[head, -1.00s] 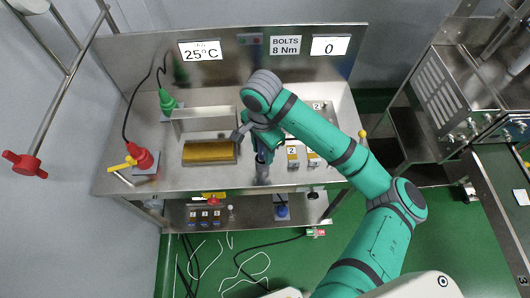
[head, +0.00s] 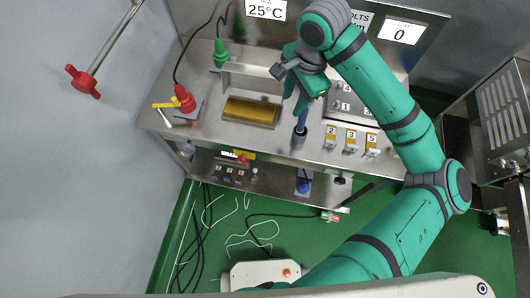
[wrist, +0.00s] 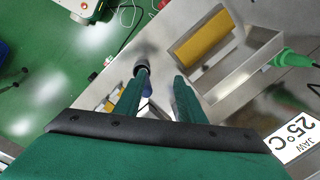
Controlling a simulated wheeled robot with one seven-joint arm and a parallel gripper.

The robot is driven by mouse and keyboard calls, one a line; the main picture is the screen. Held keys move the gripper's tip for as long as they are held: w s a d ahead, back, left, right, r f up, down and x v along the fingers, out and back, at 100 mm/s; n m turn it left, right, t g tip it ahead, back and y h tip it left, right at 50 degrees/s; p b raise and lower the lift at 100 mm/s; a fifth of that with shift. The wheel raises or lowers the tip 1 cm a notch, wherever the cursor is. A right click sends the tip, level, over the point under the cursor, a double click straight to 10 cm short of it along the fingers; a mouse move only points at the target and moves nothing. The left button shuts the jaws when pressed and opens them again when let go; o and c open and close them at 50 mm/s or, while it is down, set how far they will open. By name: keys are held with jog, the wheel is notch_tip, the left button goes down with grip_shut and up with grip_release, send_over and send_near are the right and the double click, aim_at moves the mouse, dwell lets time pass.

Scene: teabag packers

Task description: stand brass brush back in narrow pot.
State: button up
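The narrow pot (head: 299,140) is a small grey cylinder near the front edge of the steel bench. The brush's blue handle (head: 302,119) rises from it, roughly upright with a slight lean; its brass end is not visible. My gripper (head: 293,107) is just above and left of the handle, fingers pointing down. In the wrist view the two green fingers (wrist: 161,76) are apart with a gap between them. The blue handle (wrist: 147,93) shows by the left finger, partly covered, and the dark pot (wrist: 141,67) lies beyond that fingertip.
A gold bar (head: 252,111) in a steel fixture lies left of the pot. Numbered blocks (head: 351,141) stand to the right. A red-handled tool (head: 184,98) and green-handled tool (head: 221,55) are at the left. A lower shelf (head: 270,178) runs beneath.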

jog(key=w+a+r+n+t+y, duration=0.1)
jog(key=w+a+t+y, duration=0.25)
jog(key=a, duration=0.55)
jog(key=w+a+r+n+t+y, duration=0.1)
jog(key=w+a+t+y, duration=0.15)
jog(key=a+t, duration=0.45)
jog(key=w+a+t+y, duration=0.2)
jog(key=w+a+y, duration=0.15)
jog(key=a, duration=0.75)
jog(key=s+d+f+t+h, duration=0.1)
jog(key=s+d+f+h, duration=0.35)
jog(key=s+f, duration=0.4)
jog(key=s+d+f+t+h, duration=0.25)
jog(key=s+f+h, duration=0.35)
jog(key=s, duration=0.4)
jog(key=s+d+n, duration=0.5)
jog(key=s, duration=0.5)
jog(key=s+d+f+n+g, duration=0.1)
jog(key=s+d+n, duration=0.4)
jog(key=s, duration=0.5)
jog(key=shift+s+n, duration=0.3)
jog(key=shift+n, duration=0.3)
jog(key=shift+w+f, duration=0.1)
